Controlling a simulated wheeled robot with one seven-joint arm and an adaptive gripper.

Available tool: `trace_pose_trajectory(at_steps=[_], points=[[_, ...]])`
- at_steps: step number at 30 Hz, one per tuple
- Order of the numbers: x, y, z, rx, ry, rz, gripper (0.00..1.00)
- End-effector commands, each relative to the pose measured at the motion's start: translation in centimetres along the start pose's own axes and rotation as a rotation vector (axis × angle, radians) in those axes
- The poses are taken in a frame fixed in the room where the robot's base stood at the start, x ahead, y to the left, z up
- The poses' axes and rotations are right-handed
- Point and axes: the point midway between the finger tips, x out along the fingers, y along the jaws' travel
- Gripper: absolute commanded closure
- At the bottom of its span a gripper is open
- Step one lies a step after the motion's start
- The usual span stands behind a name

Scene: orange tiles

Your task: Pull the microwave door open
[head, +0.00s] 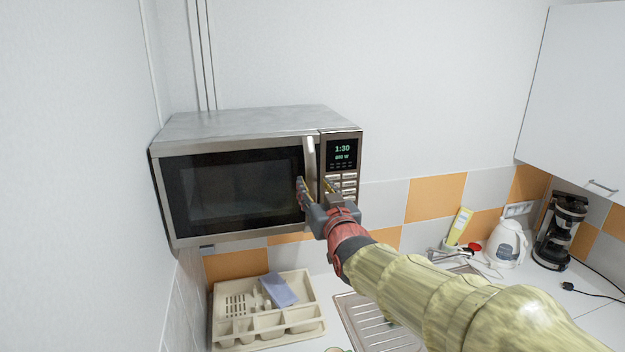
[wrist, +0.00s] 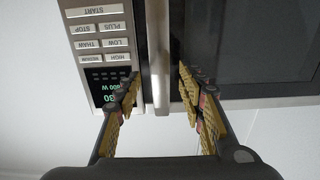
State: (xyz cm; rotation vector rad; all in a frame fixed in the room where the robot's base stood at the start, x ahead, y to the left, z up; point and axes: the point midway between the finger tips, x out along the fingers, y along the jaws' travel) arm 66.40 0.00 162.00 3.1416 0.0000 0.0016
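The microwave (head: 240,123) is a grey metal box on the wall with a dark glass door (head: 230,190). Its door looks shut, flush with the front. A vertical metal handle (head: 311,156) runs along the door's right edge, beside the keypad and a display reading 1:30. My gripper (head: 318,188) is at the handle's lower part. In the wrist view my gripper (wrist: 160,88) is open, one finger on each side of the handle (wrist: 158,55). Gaps show between the fingers and the handle. The lower handle is partly hidden by my gripper in the head view.
Below are a beige dish rack (head: 222,285) with a blue item and a metal sink drainer (head: 362,312). A white kettle (head: 505,243) and a black coffee maker (head: 562,232) stand at right. A white wall cabinet (head: 580,90) hangs upper right.

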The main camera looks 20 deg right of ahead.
Motion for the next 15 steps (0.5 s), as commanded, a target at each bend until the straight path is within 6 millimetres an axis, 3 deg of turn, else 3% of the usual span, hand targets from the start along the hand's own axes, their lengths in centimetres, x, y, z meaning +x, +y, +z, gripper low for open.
trace_pose_trajectory(at_steps=[6,15], points=[[2.8,0.0,-0.1,0.000,-0.001,0.000,0.61],[3.9,0.0,0.0,0.000,-0.001,0.000,0.61]])
